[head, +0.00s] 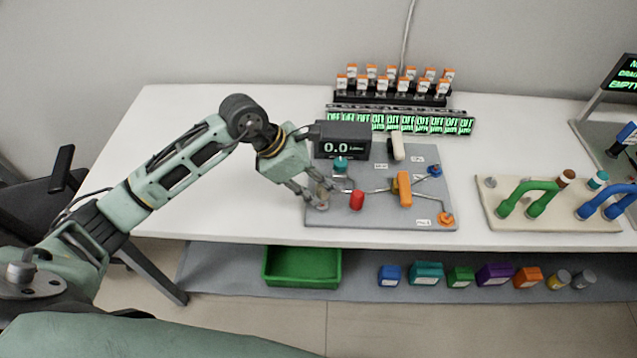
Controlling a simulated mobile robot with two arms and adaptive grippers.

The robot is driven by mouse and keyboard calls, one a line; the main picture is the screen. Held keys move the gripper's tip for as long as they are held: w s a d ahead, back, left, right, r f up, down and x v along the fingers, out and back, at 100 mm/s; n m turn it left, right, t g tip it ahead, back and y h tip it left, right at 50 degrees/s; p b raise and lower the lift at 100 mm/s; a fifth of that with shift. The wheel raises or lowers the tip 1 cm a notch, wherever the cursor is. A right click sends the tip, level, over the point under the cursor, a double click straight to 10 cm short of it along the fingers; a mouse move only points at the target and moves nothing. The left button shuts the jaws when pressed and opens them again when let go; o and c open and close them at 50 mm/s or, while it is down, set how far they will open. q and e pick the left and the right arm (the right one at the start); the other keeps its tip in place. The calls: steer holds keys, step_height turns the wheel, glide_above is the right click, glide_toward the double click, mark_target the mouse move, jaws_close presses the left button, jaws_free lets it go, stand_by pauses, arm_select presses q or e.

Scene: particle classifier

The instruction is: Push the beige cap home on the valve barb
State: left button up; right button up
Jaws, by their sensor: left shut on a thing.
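My left gripper (322,194) reaches in from the left over the left side of a grey valve board (375,218). It is shut on a small pale piece, apparently the beige cap (322,205), low at the board's left edge. The fingers hide much of this piece and any barb there, so I cannot tell how far the cap sits on. Thin metal tubes on the board run to a teal fitting (340,165), a blue fitting (435,171) and an orange fitting (445,219). A red piece (356,200) is just right of my fingers.
An orange handle (404,190) and a whitish handle (398,146) stand up from the board. A black display (342,140) reading 0.0 is close behind my gripper. A beige board (545,222) with coloured hoses is at right. The table's left part is clear.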

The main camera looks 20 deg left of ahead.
mark_target(319, 193)
stand_by(0.8)
arm_select(q)
steer(key=shift+b, duration=0.45)
steer(key=shift+f, duration=0.25)
stand_by(0.4)
steer(key=shift+f+b, duration=0.1)
steer(key=shift+b, duration=0.25)
steer(key=shift+f, duration=0.2)
steer(key=shift+f+b, duration=0.95)
steer(key=shift+b, duration=0.2)
steer(key=shift+f+b, duration=0.3)
steer(key=shift+f, duration=0.05)
steer(key=o, duration=1.1)
steer(key=shift+r, duration=0.1)
